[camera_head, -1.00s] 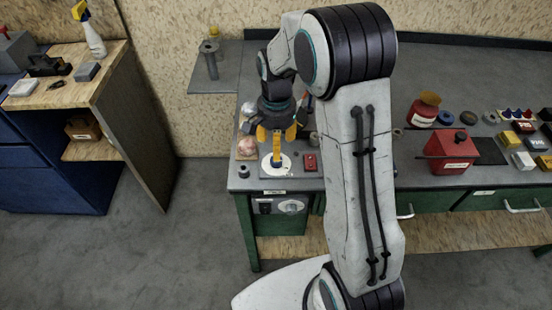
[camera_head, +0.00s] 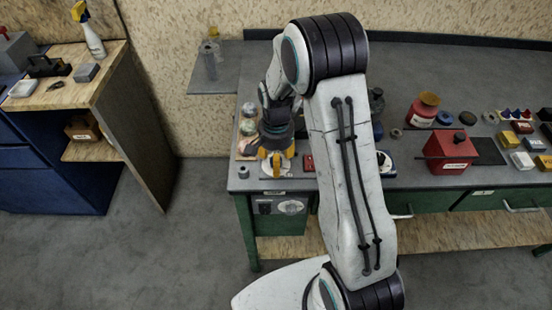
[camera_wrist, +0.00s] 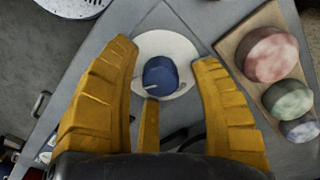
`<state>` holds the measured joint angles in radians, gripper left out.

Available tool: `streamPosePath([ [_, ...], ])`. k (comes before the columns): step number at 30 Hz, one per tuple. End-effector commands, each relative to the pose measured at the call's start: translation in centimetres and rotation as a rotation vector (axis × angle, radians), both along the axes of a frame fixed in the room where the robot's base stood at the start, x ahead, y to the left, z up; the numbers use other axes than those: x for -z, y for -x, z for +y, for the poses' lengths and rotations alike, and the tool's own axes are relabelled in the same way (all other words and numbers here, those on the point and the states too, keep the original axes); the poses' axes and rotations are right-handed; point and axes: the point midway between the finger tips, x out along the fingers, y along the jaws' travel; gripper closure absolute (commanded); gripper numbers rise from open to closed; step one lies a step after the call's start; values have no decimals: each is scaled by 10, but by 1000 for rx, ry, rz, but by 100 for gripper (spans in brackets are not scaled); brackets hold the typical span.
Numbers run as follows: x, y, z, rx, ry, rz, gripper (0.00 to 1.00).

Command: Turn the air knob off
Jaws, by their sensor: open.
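A blue knob (camera_wrist: 160,76) sits on a white round plate (camera_wrist: 180,47) on the grey bench top. In the wrist view a small light pointer sticks out at its lower left. My gripper (camera_wrist: 168,75) has yellow fingers spread on both sides of the knob, and a third, narrower finger below it. Whether any finger touches the knob I cannot tell. In the head view my gripper (camera_head: 276,160) is low over the white plate (camera_head: 268,168) near the bench's left front corner, and the fingers hide the knob.
Pink, green and blue-grey round pieces lie on a wooden board (camera_wrist: 238,52) beside the plate. A red box (camera_head: 308,162) stands right of my gripper. A red can (camera_head: 452,150) stands farther right. The floor at left is clear.

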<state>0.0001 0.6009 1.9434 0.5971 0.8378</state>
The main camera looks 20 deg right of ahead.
Motion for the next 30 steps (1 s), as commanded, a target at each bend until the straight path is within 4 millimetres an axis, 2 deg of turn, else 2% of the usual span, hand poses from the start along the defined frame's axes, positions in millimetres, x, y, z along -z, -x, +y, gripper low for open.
streamPosePath([
  [2,0,0,0,0,0,0,43],
  [21,0,0,0,0,1,1,100],
  [30,1,0,0,-39,0,1,100],
])
